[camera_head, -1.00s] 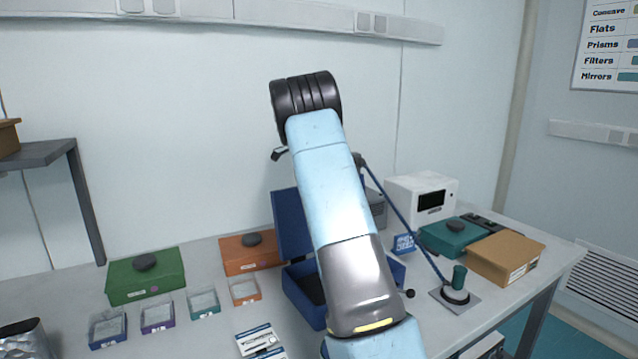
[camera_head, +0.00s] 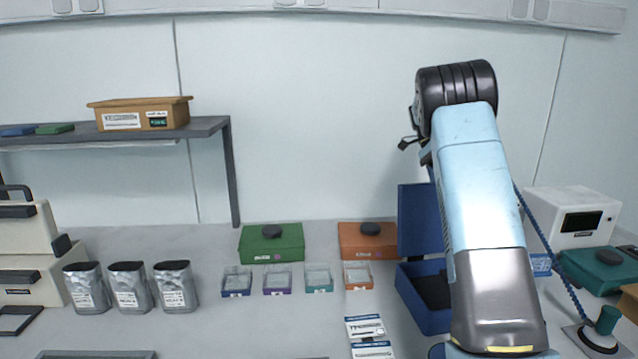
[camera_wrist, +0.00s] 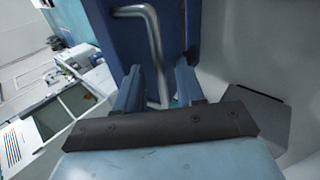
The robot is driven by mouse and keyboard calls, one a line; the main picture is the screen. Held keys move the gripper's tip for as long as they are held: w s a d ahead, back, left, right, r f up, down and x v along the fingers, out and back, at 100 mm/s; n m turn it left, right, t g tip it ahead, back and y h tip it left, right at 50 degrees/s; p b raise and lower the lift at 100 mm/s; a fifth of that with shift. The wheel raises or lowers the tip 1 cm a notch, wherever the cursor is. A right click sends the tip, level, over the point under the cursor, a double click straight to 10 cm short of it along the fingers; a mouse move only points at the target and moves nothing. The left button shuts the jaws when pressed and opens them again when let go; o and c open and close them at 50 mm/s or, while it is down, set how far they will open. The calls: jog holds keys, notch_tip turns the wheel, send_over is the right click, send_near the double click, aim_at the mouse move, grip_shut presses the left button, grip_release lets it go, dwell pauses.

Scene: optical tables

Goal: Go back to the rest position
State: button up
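My arm rises at the right of the head view, bent at a black joint at the top. My gripper is hidden in that view. In the wrist view, the two fingers of my gripper (camera_wrist: 158,88) stand apart with nothing held between them. Behind them is a blue panel (camera_wrist: 105,45) with a bent metal bar (camera_wrist: 150,45); the bar shows through the gap and appears to lie beyond the fingers.
An open blue case (camera_head: 415,290) stands behind my arm. The bench (camera_head: 230,325) holds a green box (camera_head: 270,250), an orange box (camera_head: 350,250), small trays, silver pouches (camera_head: 127,290) and a white device (camera_head: 570,215). A grey shelf (camera_head: 215,125) is at left.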

jog(key=s+a+r+n+t, duration=0.1)
jog(key=s+r+n, duration=0.1)
jog(key=r, duration=0.1)
jog(key=s+a+r+n+t, duration=0.1)
jog(key=s+a+r, duration=0.1)
jog(key=s+a+r+n+t, duration=0.2)
jog(key=r, duration=0.1)
jog(key=shift+s+a+r+n, duration=0.15)
jog(key=shift+s+r+n, duration=0.05)
jog(key=shift+r+n, duration=0.1)
jog(key=s+a+r+n+t, duration=0.1)
jog(key=s+a+n+t, duration=0.3)
jog(key=s, duration=0.6)
jog(key=s+a+n+t, duration=0.25)
jog(key=s+a, duration=0.25)
jog(key=s, duration=0.5)
jog(key=s+a+f+n+t, duration=0.1)
jog(key=s+a+f+n, duration=0.1)
jog(key=s, duration=0.3)
jog(key=s+a+f+n+t, duration=0.2)
jog(key=s+f, duration=0.2)
jog(key=s, duration=0.2)
jog(key=shift+a+y, duration=0.25)
jog(key=shift+y, duration=0.05)
